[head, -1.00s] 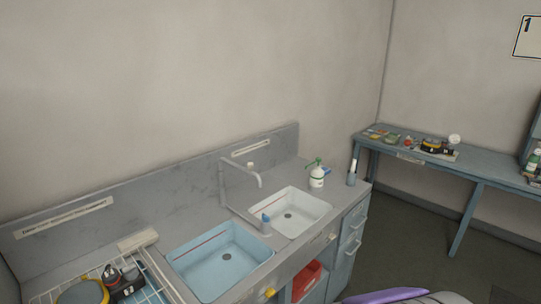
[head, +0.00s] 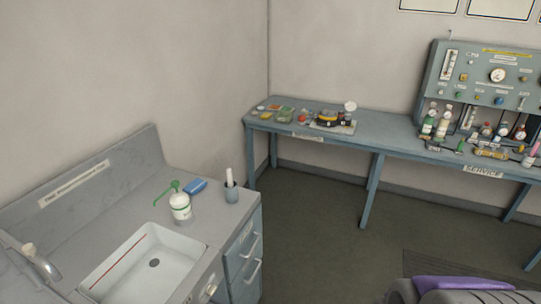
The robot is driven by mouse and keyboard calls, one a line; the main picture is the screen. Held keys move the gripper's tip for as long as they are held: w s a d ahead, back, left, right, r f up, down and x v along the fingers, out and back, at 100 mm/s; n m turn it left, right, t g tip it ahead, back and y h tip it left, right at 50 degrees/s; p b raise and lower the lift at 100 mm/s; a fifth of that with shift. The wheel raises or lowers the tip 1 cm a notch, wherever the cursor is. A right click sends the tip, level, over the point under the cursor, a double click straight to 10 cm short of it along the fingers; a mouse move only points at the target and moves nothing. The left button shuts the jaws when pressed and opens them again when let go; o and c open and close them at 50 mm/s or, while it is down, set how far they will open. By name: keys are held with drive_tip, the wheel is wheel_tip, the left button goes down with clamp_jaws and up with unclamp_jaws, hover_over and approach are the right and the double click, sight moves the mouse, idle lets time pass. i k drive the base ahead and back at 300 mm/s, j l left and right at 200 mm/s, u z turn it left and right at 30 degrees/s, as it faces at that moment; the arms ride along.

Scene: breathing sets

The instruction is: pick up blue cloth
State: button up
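A small blue item (head: 195,187) lies on the grey counter near its back edge, just behind a white bottle with a green pump top (head: 180,205). It looks like a folded cloth or a sponge, but it is too small to tell which. My gripper is not in view.
A grey cup with a white item (head: 231,188) stands by the counter's right end, and a white sink (head: 150,262) is at the front left. A blue-grey bench (head: 385,130) carries bottles, small parts and a gauge panel (head: 490,75). Dark floor (head: 310,225) lies open between counter and bench.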

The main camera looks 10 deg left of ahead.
sight(197, 185)
drive_tip(key=i+z, duration=0.5)
drive_tip(key=i, duration=1.3)
drive_tip(key=i+u, duration=0.75)
drive_tip(key=i+l+u, duration=0.15)
drive_tip(key=i+u, duration=0.25)
drive_tip(key=i+l+u, duration=0.25)
drive_tip(key=u, duration=0.15)
drive_tip(key=i+u, duration=0.2)
drive_tip(key=u, duration=0.3)
drive_tip(key=i+l+u, duration=0.15)
drive_tip(key=u, duration=0.35)
drive_tip(key=i+l+u, duration=0.2)
drive_tip(key=u, duration=0.25)
drive_tip(key=i+l+u, duration=0.2)
drive_tip(key=u, duration=0.3)
drive_tip(key=i+l+u, duration=0.25)
drive_tip(key=l+u, duration=0.2)
drive_tip(key=i+l+u, duration=0.25)
drive_tip(key=l, duration=0.2)
drive_tip(key=k+j, duration=0.05)
drive_tip(key=k, duration=0.05)
